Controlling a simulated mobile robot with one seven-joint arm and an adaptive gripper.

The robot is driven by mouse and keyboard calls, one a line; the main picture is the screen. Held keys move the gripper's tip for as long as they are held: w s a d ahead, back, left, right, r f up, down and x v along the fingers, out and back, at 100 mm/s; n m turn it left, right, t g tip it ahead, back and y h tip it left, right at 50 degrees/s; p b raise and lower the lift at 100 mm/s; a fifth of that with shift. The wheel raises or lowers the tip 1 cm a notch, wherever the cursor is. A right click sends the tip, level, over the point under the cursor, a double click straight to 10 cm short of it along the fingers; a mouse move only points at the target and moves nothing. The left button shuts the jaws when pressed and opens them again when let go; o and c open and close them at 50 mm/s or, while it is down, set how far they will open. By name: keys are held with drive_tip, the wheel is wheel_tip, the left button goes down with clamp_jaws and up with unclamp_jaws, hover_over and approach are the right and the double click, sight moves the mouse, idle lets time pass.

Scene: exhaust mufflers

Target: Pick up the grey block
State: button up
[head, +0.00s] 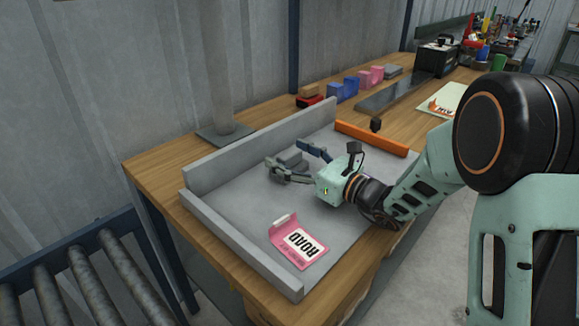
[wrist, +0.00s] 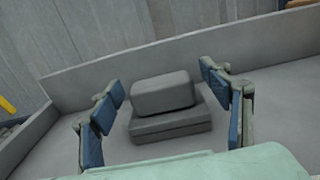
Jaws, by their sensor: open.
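The grey block (head: 291,158) sits on the grey tray floor, near the tray's back wall. In the wrist view the grey block (wrist: 163,95) shows a rounded upper part on a wider, flatter lower part; I cannot tell if this is one piece or two. My gripper (head: 289,156) is open and low over the tray, reaching in from the right. In the wrist view the blue-padded fingers of my gripper (wrist: 160,88) stand on the left and right of the block, with gaps on both sides. The block appears between them, not gripped.
The grey tray (head: 240,236) has raised walls at the back and front left, and an orange bar (head: 371,138) at its far right end. A pink ROAD card (head: 298,244) lies at the front. Blue and pink blocks (head: 343,92) stand on the wooden bench behind.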

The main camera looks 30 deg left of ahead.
drive_tip(key=shift+c, duration=0.6)
drive_tip(key=c, duration=1.2)
drive_tip(key=shift+r, duration=0.15)
